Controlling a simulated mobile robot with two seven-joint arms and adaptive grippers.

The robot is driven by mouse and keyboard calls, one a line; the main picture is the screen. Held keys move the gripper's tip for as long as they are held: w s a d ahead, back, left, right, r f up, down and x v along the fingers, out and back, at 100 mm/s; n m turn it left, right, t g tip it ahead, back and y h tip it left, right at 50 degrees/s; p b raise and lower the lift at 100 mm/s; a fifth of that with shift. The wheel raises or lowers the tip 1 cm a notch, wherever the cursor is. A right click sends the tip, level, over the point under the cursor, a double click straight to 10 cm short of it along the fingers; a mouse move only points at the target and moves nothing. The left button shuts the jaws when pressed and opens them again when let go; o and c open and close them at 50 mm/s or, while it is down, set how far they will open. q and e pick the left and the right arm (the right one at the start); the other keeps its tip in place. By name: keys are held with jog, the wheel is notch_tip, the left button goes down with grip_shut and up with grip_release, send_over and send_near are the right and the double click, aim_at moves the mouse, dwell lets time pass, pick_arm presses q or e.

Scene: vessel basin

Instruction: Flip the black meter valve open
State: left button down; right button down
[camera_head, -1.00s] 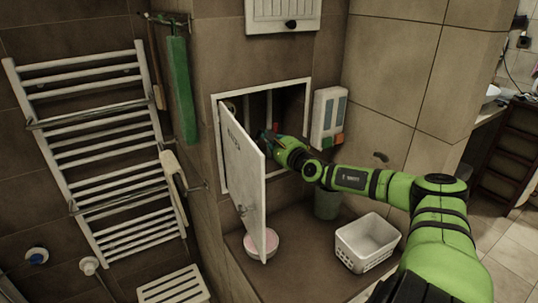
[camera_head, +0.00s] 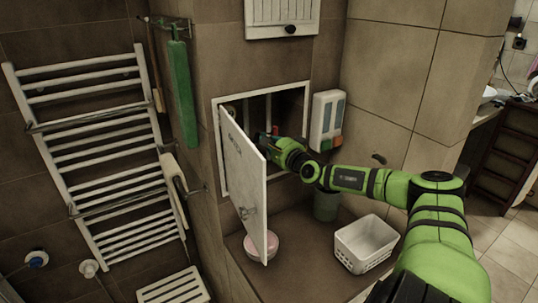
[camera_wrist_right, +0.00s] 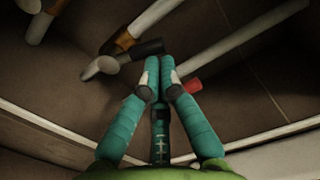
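A wall niche with a white frame (camera_head: 309,115) holds pale pipes. In the right wrist view a short black handle (camera_wrist_right: 148,47), which looks like the black meter valve, sits on a pipe with a brass-coloured fitting (camera_wrist_right: 124,40). My right gripper (camera_wrist_right: 160,63) has its teal fingertips together just below the black handle, with no clear object between them; I cannot tell whether they touch the handle. In the head view my right gripper (camera_head: 273,135) reaches into the niche, partly hidden by the open door. My left gripper is not in view.
The white niche door (camera_head: 245,175) stands open, close to the left of my right gripper. A red handle (camera_wrist_right: 192,86) lies right of the fingertips. A white dispenser (camera_head: 326,120) hangs right of the niche. A white basket (camera_head: 365,245) and pink bowl (camera_head: 262,247) stand below.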

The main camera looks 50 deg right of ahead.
jog(key=shift+r, duration=0.3)
dwell(1.5)
jog(key=shift+f, duration=0.1)
